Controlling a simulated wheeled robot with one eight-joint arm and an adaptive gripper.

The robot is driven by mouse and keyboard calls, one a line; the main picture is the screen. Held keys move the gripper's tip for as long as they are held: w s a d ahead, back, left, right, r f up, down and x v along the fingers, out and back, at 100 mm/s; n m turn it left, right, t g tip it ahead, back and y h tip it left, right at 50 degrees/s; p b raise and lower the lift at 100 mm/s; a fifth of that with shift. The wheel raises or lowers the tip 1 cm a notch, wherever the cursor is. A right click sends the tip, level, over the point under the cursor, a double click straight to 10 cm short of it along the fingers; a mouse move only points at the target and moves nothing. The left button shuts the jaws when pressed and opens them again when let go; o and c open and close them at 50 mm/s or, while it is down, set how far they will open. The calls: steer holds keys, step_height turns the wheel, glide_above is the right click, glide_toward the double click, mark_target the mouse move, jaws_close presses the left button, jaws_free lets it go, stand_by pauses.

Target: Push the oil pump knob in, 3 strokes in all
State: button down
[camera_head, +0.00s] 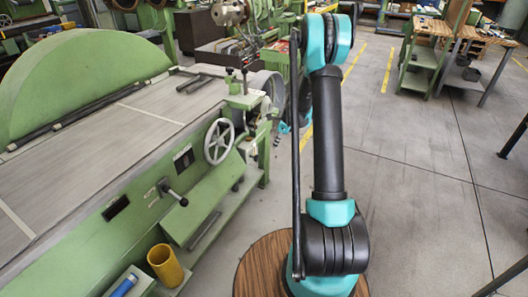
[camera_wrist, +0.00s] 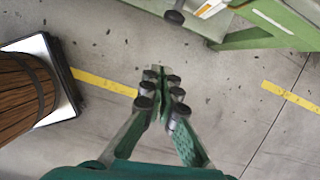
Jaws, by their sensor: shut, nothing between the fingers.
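A dark round knob (camera_wrist: 175,17) on a short pale stem shows at the top of the wrist view, beside the green machine body; I take it to be the oil pump knob. My gripper (camera_wrist: 158,74) is shut and empty, its fingertips together near the middle of the wrist view. In that picture the fingertips lie below the knob, with floor showing between them; they appear apart. In the head view my arm hides most of the gripper, and I cannot pick out this knob there with certainty.
The green machine (camera_head: 130,200) fills the left of the head view, with a handwheel (camera_head: 219,141) and a black-knobbed lever (camera_head: 173,192) on its side. A yellow cylinder (camera_head: 165,265) stands low beside it. Open floor (camera_head: 420,180) lies to the right.

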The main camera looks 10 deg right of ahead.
mark_target(254, 157)
steer(key=shift+w+d+f, duration=0.25)
steer(key=shift+w+f, duration=0.2)
steer(key=shift+w, duration=0.25)
steer(key=w+a+f, duration=0.3)
steer(key=a+f, duration=0.3)
steer(key=f, duration=0.4)
steer(key=shift+w+a, duration=0.15)
steer(key=shift+w, duration=0.1)
steer(key=shift+w+a+r, duration=0.1)
steer(key=shift+w+a, duration=0.75)
steer(key=shift+a, duration=0.3)
